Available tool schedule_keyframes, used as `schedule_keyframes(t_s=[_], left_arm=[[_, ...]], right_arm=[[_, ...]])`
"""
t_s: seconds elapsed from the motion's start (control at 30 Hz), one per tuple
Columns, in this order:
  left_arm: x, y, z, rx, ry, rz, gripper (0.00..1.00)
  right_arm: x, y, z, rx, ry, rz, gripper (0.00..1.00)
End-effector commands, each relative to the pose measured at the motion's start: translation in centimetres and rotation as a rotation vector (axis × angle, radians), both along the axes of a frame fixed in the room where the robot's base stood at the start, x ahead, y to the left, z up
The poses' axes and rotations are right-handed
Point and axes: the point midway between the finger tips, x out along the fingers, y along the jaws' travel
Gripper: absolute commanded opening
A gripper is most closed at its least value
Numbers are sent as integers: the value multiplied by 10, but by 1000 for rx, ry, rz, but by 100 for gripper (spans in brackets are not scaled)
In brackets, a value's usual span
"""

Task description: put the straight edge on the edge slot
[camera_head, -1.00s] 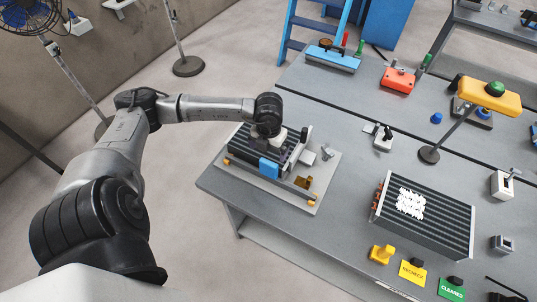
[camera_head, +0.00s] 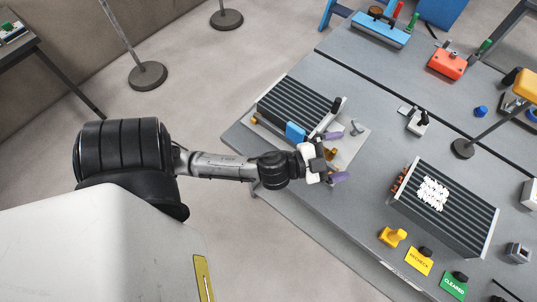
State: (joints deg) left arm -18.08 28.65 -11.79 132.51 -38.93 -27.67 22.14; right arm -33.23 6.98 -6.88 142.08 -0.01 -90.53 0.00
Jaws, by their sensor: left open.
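My left gripper (camera_head: 337,157) reaches in from the left and is open, its purple fingertips spread apart with nothing seen between them. I cannot make out for certain which thing is the straight edge or the edge slot. My right gripper is not in view.
A second finned block (camera_head: 455,215) with white material on top lies to the right. A small white device (camera_head: 417,122) stands behind. Bare tabletop (camera_head: 365,210) lies between.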

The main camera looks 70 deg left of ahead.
Motion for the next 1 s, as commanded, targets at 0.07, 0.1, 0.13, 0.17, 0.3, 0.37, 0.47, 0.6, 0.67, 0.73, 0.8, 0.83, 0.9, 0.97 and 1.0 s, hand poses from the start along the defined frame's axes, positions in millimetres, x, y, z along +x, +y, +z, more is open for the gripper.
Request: schedule_keyframes(t_s=[0.07,0.1,0.13,0.17,0.3,0.37,0.47,0.6,0.67,0.73,0.8,0.83,0.9,0.97,1.0], left_arm=[[-19,11,-33,-109,192,151,100],[-31,13,-49,-152,295,210,100],[-41,14,-62,-181,374,248,100],[-52,13,-74,-206,455,281,100],[-105,0,-118,-298,803,363,100],[-126,-8,-131,-324,929,370,100],[-156,-21,-143,-353,1097,363,100],[-181,-34,-149,-373,1236,342,100],[-187,-37,-151,-377,1267,335,100],[-191,-39,-151,-378,1287,331,100],[-191,-39,-151,-378,1291,329,100],[-191,-39,-151,-378,1291,329,100],[-191,-39,-151,-377,1291,329,100],[-191,-39,-151,-377,1291,330,100],[-191,-39,-151,-377,1291,330,100]], right_arm=[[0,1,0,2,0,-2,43],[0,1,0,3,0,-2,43],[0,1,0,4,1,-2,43],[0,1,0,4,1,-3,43],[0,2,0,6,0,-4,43],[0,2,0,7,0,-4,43],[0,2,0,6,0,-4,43],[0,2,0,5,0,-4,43],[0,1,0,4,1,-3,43],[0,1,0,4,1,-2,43],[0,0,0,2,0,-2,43],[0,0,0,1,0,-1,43],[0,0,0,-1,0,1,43],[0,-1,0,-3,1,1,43],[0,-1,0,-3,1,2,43]])
